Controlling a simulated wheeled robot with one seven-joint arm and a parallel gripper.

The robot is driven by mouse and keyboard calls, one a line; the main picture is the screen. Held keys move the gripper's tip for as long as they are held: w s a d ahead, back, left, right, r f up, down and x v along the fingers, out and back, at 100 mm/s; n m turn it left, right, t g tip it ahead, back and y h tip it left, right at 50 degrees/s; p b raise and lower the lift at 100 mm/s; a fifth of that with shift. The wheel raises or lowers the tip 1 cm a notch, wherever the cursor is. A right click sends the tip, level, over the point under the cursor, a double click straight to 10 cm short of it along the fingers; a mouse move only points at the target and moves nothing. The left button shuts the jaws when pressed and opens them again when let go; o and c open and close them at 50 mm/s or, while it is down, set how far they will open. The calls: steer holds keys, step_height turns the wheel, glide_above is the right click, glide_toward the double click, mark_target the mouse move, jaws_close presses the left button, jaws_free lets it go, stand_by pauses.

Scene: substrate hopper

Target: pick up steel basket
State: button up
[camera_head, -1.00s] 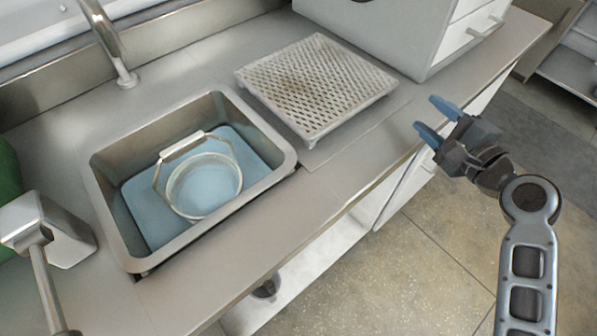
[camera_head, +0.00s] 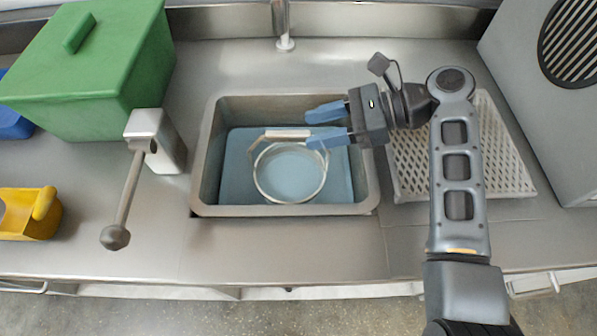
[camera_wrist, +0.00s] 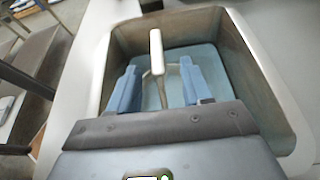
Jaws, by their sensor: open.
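The steel basket (camera_head: 268,193) is a round metal ring-shaped basket with a raised handle (camera_head: 287,135) that has a pale grip bar. It sits in the sink (camera_head: 205,165) over a blue bottom. My gripper (camera_head: 316,126) is open, its blue fingers pointing left at the right end of the handle in the head view. In the wrist view the handle's pale grip (camera_wrist: 156,52) stands between and beyond my two fingers (camera_wrist: 158,85). The basket's round body is mostly hidden there behind my gripper. I cannot tell whether a finger touches the handle.
A perforated drain rack (camera_head: 408,165) lies right of the sink, partly under my arm. A tap (camera_head: 283,30) stands behind the sink. Left are a grey lever device (camera_head: 158,140), a green lidded bin (camera_head: 95,75) and a yellow scoop (camera_head: 25,215). Clear counter lies in front.

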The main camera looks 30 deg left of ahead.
mark_target(286, 137)
steer(key=shift+p+x, duration=0.45)
steer(key=shift+x, duration=3.05)
steer(key=shift+f, duration=0.1)
jaws_close()
